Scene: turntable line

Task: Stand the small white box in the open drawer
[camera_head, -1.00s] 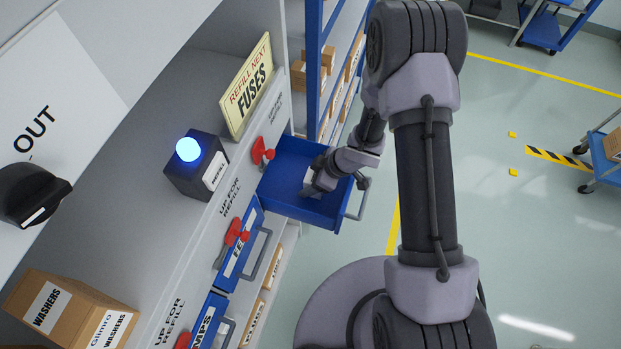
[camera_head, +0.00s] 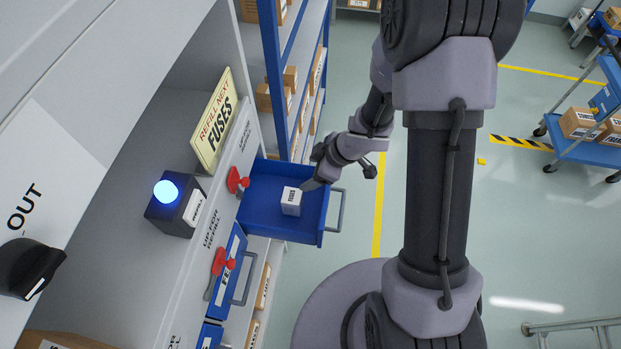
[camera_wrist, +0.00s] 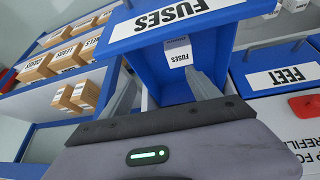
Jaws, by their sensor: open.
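The small white box (camera_head: 291,201) stands on the floor of the open blue drawer (camera_head: 268,215), with dark lettering on its side. In the wrist view the box (camera_wrist: 179,52) reads FUSES, and the drawer front (camera_wrist: 165,22) carries a FUSES label. My gripper (camera_head: 314,185) is at the drawer's outer right side in the head view, apart from the box. In the wrist view its two fingers (camera_wrist: 165,95) are spread with nothing between them, and the box is beyond them.
Closed blue drawers (camera_head: 232,265) with handles and red latches lie below the open one. A REFILL NEXT FUSES sign (camera_head: 213,122) and a lit blue lamp (camera_head: 166,192) stand on the cabinet. Blue shelving (camera_head: 283,80) holds cartons behind.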

